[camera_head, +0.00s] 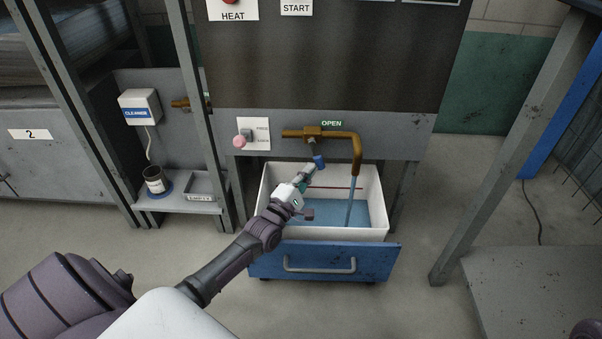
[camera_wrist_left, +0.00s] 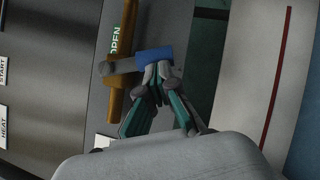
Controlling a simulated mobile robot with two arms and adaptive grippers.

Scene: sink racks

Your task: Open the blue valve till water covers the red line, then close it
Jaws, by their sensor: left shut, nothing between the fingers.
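The blue valve (camera_head: 319,161) is the blue-tipped lever on a brass pipe (camera_head: 357,150) under the OPEN sign. It also shows in the left wrist view (camera_wrist_left: 153,56). My left gripper (camera_head: 312,172) is shut and empty, its fingertips at the blue tip; I cannot tell whether they touch it. The gripper also shows in the left wrist view (camera_wrist_left: 157,72). A blue water stream (camera_head: 351,200) falls from the spout into the white tub of the drawer. The water (camera_head: 335,213) lies below the red line (camera_wrist_left: 276,80) on the tub wall. My right gripper is not in view.
The pulled-out drawer has a blue front (camera_head: 372,261) with a grey handle. At left are a pink knob (camera_head: 239,142), a cleaner box (camera_head: 139,107), a dark cup (camera_head: 155,181) and a metal tray (camera_head: 203,185). A grey post (camera_head: 500,165) stands at right.

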